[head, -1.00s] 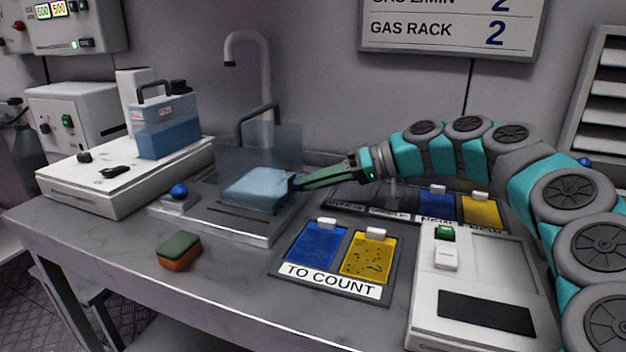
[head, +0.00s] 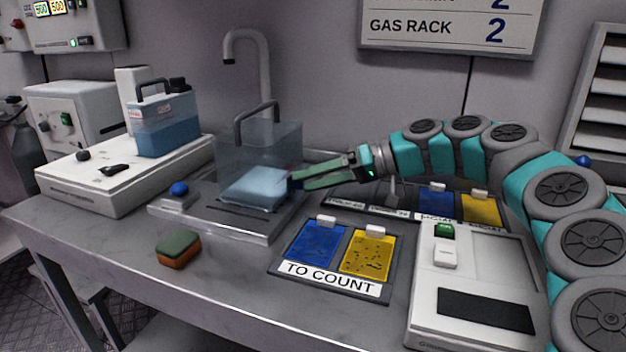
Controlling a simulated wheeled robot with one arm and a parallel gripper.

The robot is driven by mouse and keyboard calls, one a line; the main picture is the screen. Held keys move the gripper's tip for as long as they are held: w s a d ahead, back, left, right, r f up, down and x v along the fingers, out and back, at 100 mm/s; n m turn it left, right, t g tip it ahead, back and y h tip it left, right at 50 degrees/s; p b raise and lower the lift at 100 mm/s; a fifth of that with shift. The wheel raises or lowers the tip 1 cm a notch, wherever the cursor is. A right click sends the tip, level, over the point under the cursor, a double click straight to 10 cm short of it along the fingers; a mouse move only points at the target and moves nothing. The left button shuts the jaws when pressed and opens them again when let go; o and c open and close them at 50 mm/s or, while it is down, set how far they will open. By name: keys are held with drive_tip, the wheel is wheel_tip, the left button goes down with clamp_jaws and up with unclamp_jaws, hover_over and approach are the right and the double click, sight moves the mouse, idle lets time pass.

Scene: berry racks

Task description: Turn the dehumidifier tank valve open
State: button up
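A clear tank with a dark handle (head: 260,140) stands on a grey tray at the sink, with a pale blue mass low inside it. A second clear tank (head: 168,122), with blue liquid, a dark handle and a black cap, stands on a white unit at the left. A black lever (head: 115,169) and a black knob (head: 83,155) are on that unit's top; I cannot tell which part is the valve. My gripper (head: 298,182) has its green fingers spread at the right side of the sink tank, with nothing seen between them. Whether they touch it is unclear.
A blue knob (head: 180,188) is on the grey tray (head: 235,226). A sponge (head: 178,250) lies near the front edge. A "TO COUNT" tray (head: 331,277) with blue and yellow cards and a white device (head: 470,270) stand at the right. The faucet (head: 262,70) rises behind.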

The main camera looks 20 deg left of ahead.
drive_tip(key=v, duration=0.7)
drive_tip(key=shift+w+d+r+b, duration=0.1)
drive_tip(key=shift+w+d+b, duration=0.05)
drive_tip(key=shift+d+b, duration=0.2)
